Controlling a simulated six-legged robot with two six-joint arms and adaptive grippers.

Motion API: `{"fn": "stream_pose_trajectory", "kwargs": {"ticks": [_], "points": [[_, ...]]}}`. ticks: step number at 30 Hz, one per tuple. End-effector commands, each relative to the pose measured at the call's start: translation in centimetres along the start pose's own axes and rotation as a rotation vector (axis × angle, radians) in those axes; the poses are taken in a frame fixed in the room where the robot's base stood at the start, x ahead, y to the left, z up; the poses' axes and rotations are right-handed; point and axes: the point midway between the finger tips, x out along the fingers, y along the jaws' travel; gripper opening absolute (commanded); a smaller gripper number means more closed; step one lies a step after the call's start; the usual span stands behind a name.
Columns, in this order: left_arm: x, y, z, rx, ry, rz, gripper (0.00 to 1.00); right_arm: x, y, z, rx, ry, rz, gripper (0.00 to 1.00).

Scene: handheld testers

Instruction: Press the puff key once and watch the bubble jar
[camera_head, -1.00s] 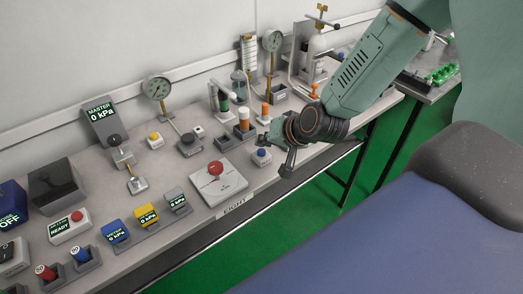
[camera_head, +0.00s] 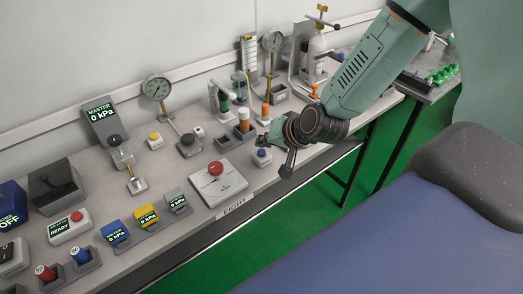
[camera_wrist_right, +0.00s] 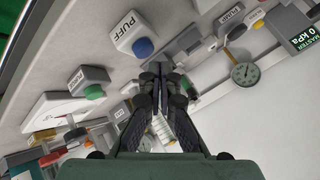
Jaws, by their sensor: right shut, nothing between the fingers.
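The puff key (camera_wrist_right: 134,36) is a pale box with a blue button and a "PUFF" label, upper middle in the right wrist view. In the head view it is the small blue-topped box (camera_head: 262,158) near the bench's front edge. My right gripper (camera_head: 267,141) is just behind and right of it, apart from the button as far as I can see. In the wrist view its fingers (camera_wrist_right: 160,72) are together and empty, below the key. A clear jar (camera_head: 238,86), apparently the bubble jar, stands farther back by the wall; its contents are too small to make out. My left gripper is out of view.
Upright cylinders (camera_head: 243,121), a dial gauge (camera_head: 157,87) and the master display (camera_head: 100,113) reading 0 kPa stand behind. A blue padded surface (camera_head: 400,245) lies in front of the bench.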

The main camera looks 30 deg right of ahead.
Motion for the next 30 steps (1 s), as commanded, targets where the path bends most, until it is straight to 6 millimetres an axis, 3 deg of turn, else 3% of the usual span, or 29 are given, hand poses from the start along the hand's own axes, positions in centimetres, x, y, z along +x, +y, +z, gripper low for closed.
{"fn": "stream_pose_trajectory", "kwargs": {"ticks": [30], "points": [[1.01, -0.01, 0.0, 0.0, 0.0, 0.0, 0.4, 0.85, 0.63, 0.63, 0.0, 0.0, 0.0, 0.0]]}}
